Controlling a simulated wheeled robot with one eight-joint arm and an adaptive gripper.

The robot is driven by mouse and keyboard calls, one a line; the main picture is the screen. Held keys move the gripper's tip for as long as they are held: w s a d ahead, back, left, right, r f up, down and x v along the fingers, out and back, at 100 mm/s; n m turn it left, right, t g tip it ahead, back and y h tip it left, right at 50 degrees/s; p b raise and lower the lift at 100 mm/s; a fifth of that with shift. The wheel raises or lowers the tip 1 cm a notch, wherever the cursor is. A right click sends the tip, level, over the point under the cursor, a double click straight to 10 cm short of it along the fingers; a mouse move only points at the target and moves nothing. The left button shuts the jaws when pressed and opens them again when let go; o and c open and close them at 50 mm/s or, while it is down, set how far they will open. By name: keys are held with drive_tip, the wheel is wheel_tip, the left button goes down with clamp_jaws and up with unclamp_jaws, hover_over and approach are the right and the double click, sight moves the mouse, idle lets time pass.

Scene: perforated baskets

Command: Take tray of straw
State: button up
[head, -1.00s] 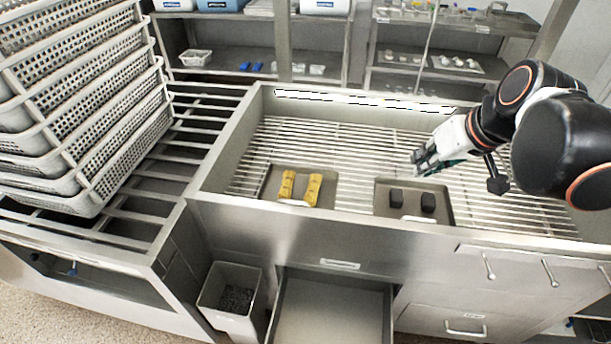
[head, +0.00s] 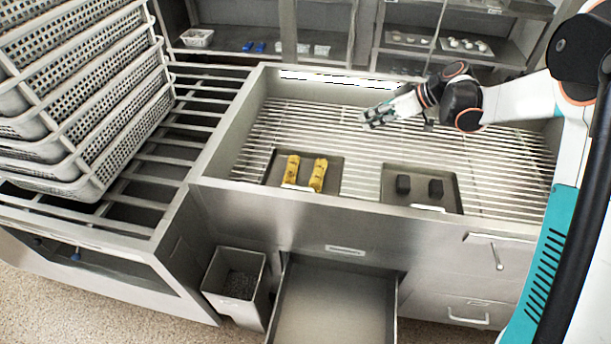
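Two shallow dark trays lie on the slatted rack inside the metal basin. The left tray (head: 333,184) holds two yellow bundles (head: 306,172) that look like straw. The right tray (head: 446,204) holds two small dark blocks (head: 419,186). Each tray has a pale label at its front edge. My gripper (head: 371,119) is over the back middle of the rack, behind and above both trays and touching neither. Nothing shows in its grip. Its fingers are too small here to tell whether they are open or shut.
Stacked perforated baskets (head: 85,110) stand on a rail frame at the left. The basin's metal front wall (head: 300,215) rises before the trays. An open drawer (head: 335,305) and a grey bin (head: 236,284) are below. Shelves stand behind. The rack's middle is clear.

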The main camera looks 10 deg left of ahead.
sight(304, 172)
drive_tip(key=w+a+f+n+y, duration=0.1)
drive_tip(key=f, duration=0.4)
drive_tip(key=w+a+f+n+g+y, duration=0.1)
drive_tip(key=w+f+n, duration=0.1)
drive_tip(key=f, duration=0.3)
drive_tip(key=w+a+f+n+g+y, duration=0.1)
drive_tip(key=a+f+n, duration=0.1)
drive_tip(key=f, duration=0.2)
drive_tip(key=shift+w+f, duration=0.4)
drive_tip(key=shift+n, duration=0.3)
drive_tip(key=b+x, duration=0.2)
drive_tip(key=x, duration=0.5)
drive_tip(key=shift+s+a+f+b, duration=0.1)
drive_tip(key=shift+a+b, duration=0.2)
drive_tip(key=shift+r+b+x, duration=0.1)
drive_tip(key=shift+b+x, duration=0.65)
drive_tip(key=shift+x, duration=0.85)
drive_tip(key=shift+r+b+x, duration=0.15)
drive_tip(key=shift+b+x, duration=0.6)
drive_tip(key=shift+x, duration=0.85)
drive_tip(key=shift+s+a, duration=0.1)
clamp_jaws()
drive_tip(key=shift+r, duration=0.2)
